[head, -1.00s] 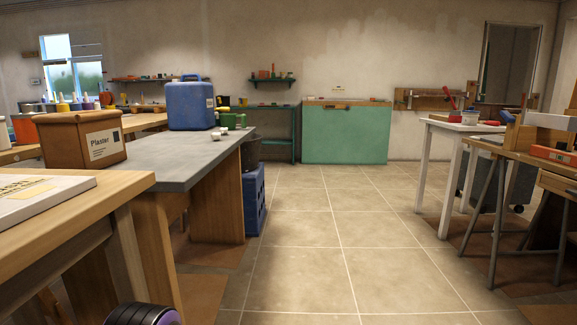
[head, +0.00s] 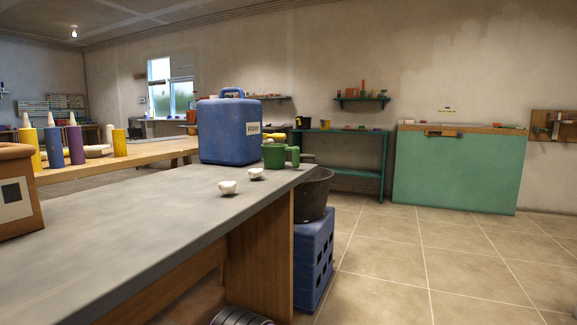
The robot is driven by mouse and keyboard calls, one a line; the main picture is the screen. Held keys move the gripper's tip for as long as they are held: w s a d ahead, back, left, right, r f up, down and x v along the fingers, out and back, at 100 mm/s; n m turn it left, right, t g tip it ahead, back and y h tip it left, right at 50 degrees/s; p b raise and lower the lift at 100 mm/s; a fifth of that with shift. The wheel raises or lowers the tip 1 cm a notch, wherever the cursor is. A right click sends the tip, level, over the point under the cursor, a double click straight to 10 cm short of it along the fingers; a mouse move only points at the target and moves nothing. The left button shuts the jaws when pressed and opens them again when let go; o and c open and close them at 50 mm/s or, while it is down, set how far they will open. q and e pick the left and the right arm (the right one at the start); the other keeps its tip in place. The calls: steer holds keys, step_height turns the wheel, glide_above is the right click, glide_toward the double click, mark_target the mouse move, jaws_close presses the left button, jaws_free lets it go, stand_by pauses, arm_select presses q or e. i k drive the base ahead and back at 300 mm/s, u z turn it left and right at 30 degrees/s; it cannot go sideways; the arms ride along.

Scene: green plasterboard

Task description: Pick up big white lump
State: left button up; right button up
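Two white lumps are near the far right end of the grey-topped table (head: 130,235). The nearer lump (head: 228,187) looks bigger. The other lump (head: 256,173) lies just behind it to the right and looks smaller, though it is also farther off. A green mug (head: 275,156) stands close behind them. Neither of my grippers shows in the head view; only a dark rounded part, likely mine, shows at the bottom edge.
A blue water canister (head: 229,130) stands on the table behind the lumps. A brown box (head: 15,200) is at the left. A black bucket (head: 313,194) on a blue crate (head: 314,260) stands beside the table's right end. Tiled floor on the right is clear.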

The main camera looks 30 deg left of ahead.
mark_target(254, 173)
steer(key=i, duration=3.2)
steer(key=u, duration=2.85)
